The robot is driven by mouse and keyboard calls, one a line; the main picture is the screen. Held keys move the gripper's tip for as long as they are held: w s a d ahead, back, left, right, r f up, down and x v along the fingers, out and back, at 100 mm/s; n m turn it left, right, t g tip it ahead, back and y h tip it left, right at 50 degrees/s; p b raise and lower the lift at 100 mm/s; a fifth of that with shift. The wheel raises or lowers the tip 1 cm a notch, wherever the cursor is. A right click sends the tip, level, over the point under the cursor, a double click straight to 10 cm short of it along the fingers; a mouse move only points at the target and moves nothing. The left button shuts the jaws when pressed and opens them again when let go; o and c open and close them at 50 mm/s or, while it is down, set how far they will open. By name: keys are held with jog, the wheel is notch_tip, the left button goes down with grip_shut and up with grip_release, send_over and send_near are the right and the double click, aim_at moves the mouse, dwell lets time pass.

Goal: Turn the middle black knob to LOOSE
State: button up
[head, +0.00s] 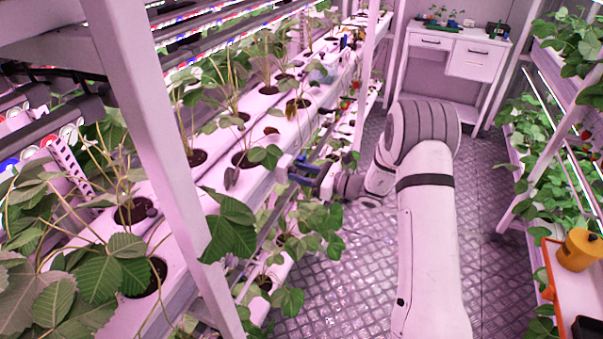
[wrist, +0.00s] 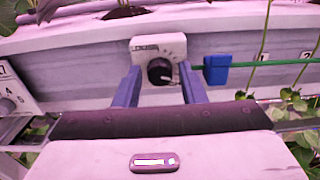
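The black knob (wrist: 160,71) sits on a small white plate (wrist: 146,46) fixed to the front of the white planting channel, in the wrist view. A white pointer mark shows on its lower right. The lettering on the plate is too small to read surely. My gripper (wrist: 160,82) is open, with one blue finger on each side of the knob and a gap to each. In the head view my gripper (head: 300,168) is at the channel's front edge, and the knob cannot be made out there.
A blue block (wrist: 216,69) with a green line (wrist: 265,63) sits just right of the right finger. Another white plate with a dial (wrist: 12,90) is at the far left. Strawberry plants (head: 230,225) hang over the channel (head: 215,178). The aisle floor (head: 335,255) is clear.

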jog(key=c, duration=0.7)
jog(key=shift+b, duration=0.4)
jog(key=n+b, duration=0.6)
jog(key=b, duration=0.6)
jog(key=n+b, duration=0.7)
jog(key=b, duration=0.5)
jog(key=n+b, duration=0.6)
jog(key=b, duration=0.6)
jog(key=shift+s+f+n, duration=0.15)
jog(key=shift+f+n, duration=0.15)
jog(key=shift+n, duration=0.1)
jog(key=shift+r+b, duration=0.1)
jog(key=shift+b, duration=0.25)
